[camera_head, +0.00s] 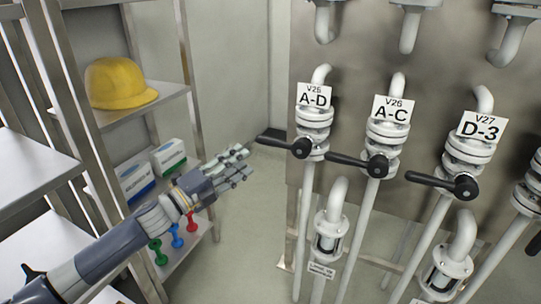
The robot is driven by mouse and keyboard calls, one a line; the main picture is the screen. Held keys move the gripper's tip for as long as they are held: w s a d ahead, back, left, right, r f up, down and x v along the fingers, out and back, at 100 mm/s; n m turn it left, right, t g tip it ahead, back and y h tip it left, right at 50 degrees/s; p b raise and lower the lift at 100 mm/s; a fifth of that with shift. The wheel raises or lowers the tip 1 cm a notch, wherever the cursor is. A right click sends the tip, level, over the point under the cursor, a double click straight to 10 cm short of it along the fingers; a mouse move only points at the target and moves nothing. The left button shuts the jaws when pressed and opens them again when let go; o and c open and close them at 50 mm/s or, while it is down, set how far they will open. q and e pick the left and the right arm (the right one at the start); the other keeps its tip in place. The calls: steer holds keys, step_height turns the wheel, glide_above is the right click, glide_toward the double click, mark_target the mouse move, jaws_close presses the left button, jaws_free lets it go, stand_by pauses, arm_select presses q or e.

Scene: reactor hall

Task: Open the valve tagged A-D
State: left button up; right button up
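The valve tagged A-D (314,118) is on a white vertical pipe at the middle of the head view, with a V25 label above the letters. Its black lever (275,141) points left from the pivot, roughly across the pipe. My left gripper (245,162) is just below and left of the lever's free end. It looks apart from the lever. Its fingers are extended and spread, with nothing between them. My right gripper is not in view.
Valves A-C (388,130) and D-3 (470,150) stand to the right, their black levers also pointing left. A metal shelf (150,104) at left holds a yellow helmet (117,83), boxes (168,157) and small coloured items (177,237). Floor shows between shelf and pipes.

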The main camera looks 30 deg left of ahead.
mark_target(266, 144)
arm_select(q)
steer(key=x, duration=0.9)
steer(key=shift+s+d+r+p, duration=0.1)
steer(key=shift+d+r+p, duration=0.15)
steer(key=shift+r+p, duration=0.05)
steer(key=shift+w+d, duration=0.1)
steer(key=shift+w, duration=0.25)
steer(key=shift+w+d+r, duration=0.1)
steer(key=shift+w+d, duration=0.1)
steer(key=shift+w, duration=0.35)
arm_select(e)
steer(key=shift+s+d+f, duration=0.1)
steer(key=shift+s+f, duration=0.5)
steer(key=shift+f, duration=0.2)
